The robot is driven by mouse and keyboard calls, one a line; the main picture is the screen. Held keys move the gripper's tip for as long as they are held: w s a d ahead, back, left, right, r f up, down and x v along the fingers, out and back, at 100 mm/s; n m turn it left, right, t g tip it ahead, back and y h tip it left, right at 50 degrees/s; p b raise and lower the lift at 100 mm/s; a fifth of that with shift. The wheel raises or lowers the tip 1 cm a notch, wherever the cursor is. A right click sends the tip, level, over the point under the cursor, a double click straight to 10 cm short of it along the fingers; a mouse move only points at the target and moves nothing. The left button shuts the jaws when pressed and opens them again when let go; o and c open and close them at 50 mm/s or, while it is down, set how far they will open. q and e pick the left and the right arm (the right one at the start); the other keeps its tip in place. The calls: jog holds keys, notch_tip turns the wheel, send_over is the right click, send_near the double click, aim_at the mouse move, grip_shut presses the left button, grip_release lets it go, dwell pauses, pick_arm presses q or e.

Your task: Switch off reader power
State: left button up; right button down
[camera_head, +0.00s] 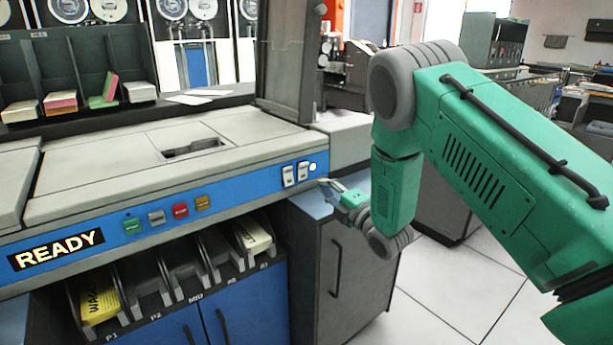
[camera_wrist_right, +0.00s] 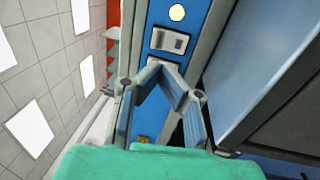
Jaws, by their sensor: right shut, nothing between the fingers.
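The card reader's blue front panel (camera_head: 240,195) carries two white rocker switches at its right end, a left one (camera_head: 288,176) and a right one (camera_head: 303,171). A small lit white lamp (camera_head: 313,166) sits beside them. My right gripper (camera_head: 326,184) is shut and empty, just right of and below the switches. In the wrist view, the lamp (camera_wrist_right: 177,12) glows pale yellow and one switch (camera_wrist_right: 169,41) is clear. The shut fingertips (camera_wrist_right: 161,72) overlap the other switch, partly hiding it; contact cannot be told. My left gripper is out of view.
The panel also has green, grey, red (camera_head: 180,210) and orange buttons and a lit READY sign (camera_head: 57,250). Card pockets (camera_head: 187,280) lie below, one holding yellow cards (camera_head: 98,299). A grey cabinet (camera_head: 345,270) stands beneath my right arm. Open floor lies to the right.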

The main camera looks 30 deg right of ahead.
aim_at(303, 169)
jog(key=w, duration=0.2)
jog(key=w+b, duration=0.1)
jog(key=w, duration=0.3)
jog(key=shift+w+r, duration=0.1)
jog(key=shift+r, duration=0.15)
jog(key=shift+w+a+r, duration=0.2)
jog(key=shift+w+a, duration=0.05)
jog(key=shift+w, duration=0.4)
jog(key=shift+d, duration=0.1)
jog(key=shift+w+r+g+p, duration=0.4)
jog(key=shift+g+p, duration=0.1)
jog(key=shift+p, duration=0.4)
jog(key=shift+s+f+b, duration=0.1)
jog(key=shift+f+b, duration=0.2)
